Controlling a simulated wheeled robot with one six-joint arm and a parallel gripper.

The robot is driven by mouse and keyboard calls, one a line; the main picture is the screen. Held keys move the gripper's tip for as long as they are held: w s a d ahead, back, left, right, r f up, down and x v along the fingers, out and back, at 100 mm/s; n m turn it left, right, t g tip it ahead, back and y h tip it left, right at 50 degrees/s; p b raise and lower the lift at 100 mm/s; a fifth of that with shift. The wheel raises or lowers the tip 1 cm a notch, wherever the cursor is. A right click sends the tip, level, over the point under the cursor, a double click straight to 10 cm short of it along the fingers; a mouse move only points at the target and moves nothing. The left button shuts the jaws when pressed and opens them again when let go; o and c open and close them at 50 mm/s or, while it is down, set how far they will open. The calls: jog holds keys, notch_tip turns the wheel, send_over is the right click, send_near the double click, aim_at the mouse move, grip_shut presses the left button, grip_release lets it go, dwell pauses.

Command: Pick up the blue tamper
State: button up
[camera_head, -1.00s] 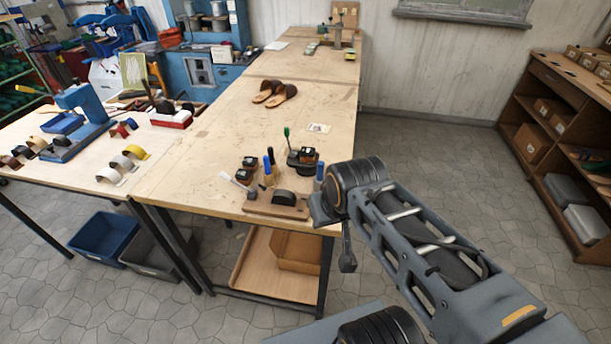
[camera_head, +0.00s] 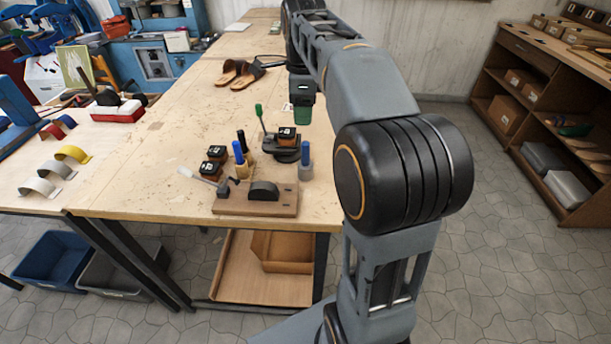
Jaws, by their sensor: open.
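A small tool with a blue top and a grey cylindrical base, which looks like the blue tamper (camera_head: 306,160), stands upright near the table's front right, just right of a black round holder. My gripper (camera_head: 303,112) points down above the table, behind the tamper in the picture and apart from it. It is open and holds nothing that I can see. Its fingertips are small and hard to make out.
Small dark-topped brown jars (camera_head: 211,171) and a green-handled tool (camera_head: 260,117) stand close by. Brown sandals (camera_head: 231,71) lie farther back.

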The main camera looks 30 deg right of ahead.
aim_at(305, 154)
jog(key=shift+w+d+f+m, duration=0.3)
jog(key=shift+w+f+m, duration=0.1)
jog(key=shift+m, duration=0.2)
jog(key=shift+w+d+f+m+b, duration=0.1)
jog(key=shift+f+m+b, duration=0.2)
jog(key=shift+f, duration=0.05)
notch_tip(305, 154, down, 13)
jog(key=shift+r+b, duration=0.1)
jog(key=shift+b, duration=0.5)
jog(key=shift+c, duration=0.3)
grip_shut()
